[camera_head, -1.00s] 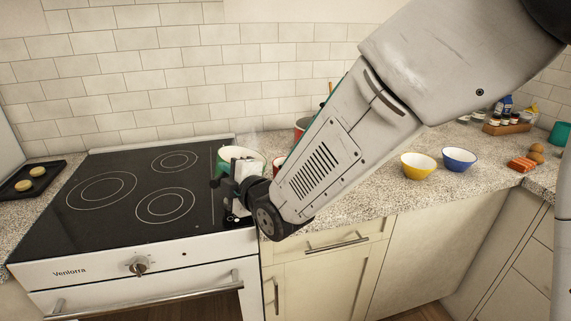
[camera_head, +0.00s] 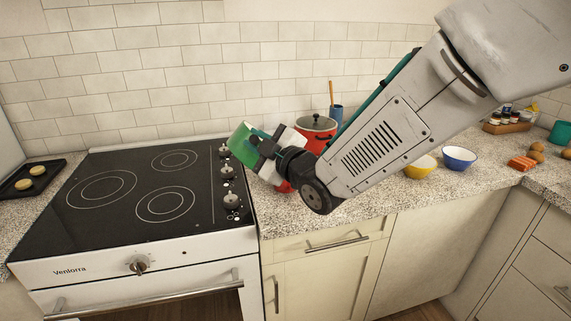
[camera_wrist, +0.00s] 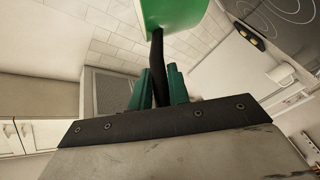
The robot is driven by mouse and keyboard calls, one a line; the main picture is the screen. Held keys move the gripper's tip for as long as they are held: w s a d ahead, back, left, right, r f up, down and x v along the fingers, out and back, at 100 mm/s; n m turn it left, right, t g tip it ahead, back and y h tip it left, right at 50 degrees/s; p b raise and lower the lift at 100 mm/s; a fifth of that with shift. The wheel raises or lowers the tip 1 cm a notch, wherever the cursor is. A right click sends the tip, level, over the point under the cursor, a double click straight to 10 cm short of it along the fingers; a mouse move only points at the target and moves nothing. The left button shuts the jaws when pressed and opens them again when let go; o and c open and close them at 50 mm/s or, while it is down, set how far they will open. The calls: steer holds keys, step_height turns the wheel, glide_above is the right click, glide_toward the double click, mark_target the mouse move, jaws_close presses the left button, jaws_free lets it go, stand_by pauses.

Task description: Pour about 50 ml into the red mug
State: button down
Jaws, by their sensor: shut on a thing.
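My gripper (camera_head: 264,150) is shut on the dark handle (camera_wrist: 157,70) of a green container (camera_head: 242,145). The container is tipped and held up near the right edge of the stove. Its green outside also shows at the top of the wrist view (camera_wrist: 172,12). Its opening and contents are hidden, and no stream of liquid can be seen. A small red patch (camera_head: 284,187) shows below my gripper on the counter; it seems to be the red mug, mostly hidden by my gripper. Whether the container's rim is over it cannot be told.
A red lidded pot (camera_head: 316,131) and a blue holder (camera_head: 336,113) with a wooden utensil stand behind my arm. A yellow bowl (camera_head: 419,167) and a blue bowl (camera_head: 459,158) sit to the right. The black stovetop (camera_head: 130,190) is clear; the counter front is bare.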

steer(key=shift+w+d+r+m, duration=0.15)
steer(key=shift+d+r+m, duration=0.15)
steer(key=shift+r+m, duration=0.1)
steer(key=shift+w+d+r+m, duration=0.2)
steer(key=shift+d+m, duration=0.4)
steer(key=shift+w+d+t, duration=0.25)
steer(key=shift+d+t, duration=0.15)
steer(key=shift+d, duration=0.2)
steer(key=shift+w+d+f+m+p, duration=0.2)
steer(key=shift+d+m+p, duration=0.2)
steer(key=shift+m+p, duration=0.2)
stand_by(1.0)
